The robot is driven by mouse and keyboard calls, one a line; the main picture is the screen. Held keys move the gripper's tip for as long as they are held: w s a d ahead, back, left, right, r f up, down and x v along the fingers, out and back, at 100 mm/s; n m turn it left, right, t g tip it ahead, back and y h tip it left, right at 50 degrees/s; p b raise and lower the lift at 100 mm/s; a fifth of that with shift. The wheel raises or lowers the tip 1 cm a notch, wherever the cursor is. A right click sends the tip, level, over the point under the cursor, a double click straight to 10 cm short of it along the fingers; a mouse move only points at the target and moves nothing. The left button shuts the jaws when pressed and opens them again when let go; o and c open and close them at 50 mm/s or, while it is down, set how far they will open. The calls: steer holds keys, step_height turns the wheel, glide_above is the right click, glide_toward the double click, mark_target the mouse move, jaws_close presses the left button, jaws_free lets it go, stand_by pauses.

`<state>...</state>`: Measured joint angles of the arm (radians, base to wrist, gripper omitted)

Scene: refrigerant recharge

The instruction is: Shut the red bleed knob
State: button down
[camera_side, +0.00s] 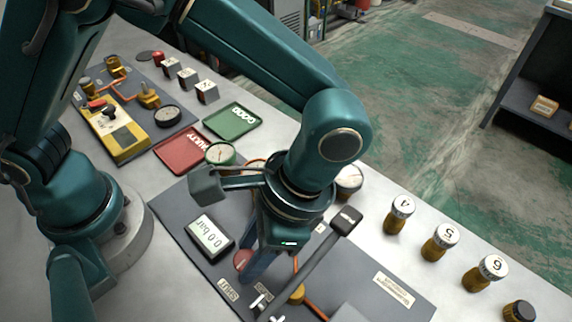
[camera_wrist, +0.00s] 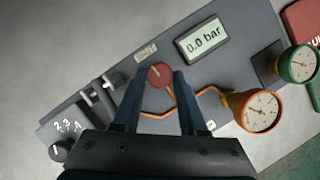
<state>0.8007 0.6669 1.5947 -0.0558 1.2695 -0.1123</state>
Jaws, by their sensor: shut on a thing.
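The red bleed knob (camera_wrist: 160,75) sits on the dark panel, between the tips of my gripper (camera_wrist: 157,80) in the wrist view. The two blue fingers are closed in on its sides, shut on it. In the side view the knob (camera_side: 243,259) is mostly hidden behind my gripper (camera_side: 250,275), which points down at the panel. A "SHUT" label (camera_wrist: 146,52) lies just beyond the knob. The digital display (camera_wrist: 202,39) beside it reads 0.0 bar, and it also shows in the side view (camera_side: 210,237).
A black-tipped lever (camera_side: 345,222) rises close to my gripper. An orange-rimmed gauge (camera_wrist: 257,110) and a green gauge (camera_wrist: 299,64) stand nearby. Red (camera_side: 182,152) and green (camera_side: 233,121) trays lie behind. Numbered canisters (camera_side: 440,242) line the right side.

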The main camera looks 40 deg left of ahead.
steer(key=shift+m, duration=0.6)
steer(key=shift+y, duration=0.3)
steer(key=shift+c, duration=2.2)
jaws_free()
steer(key=shift+v, duration=2.6)
steer(key=shift+s, duration=0.15)
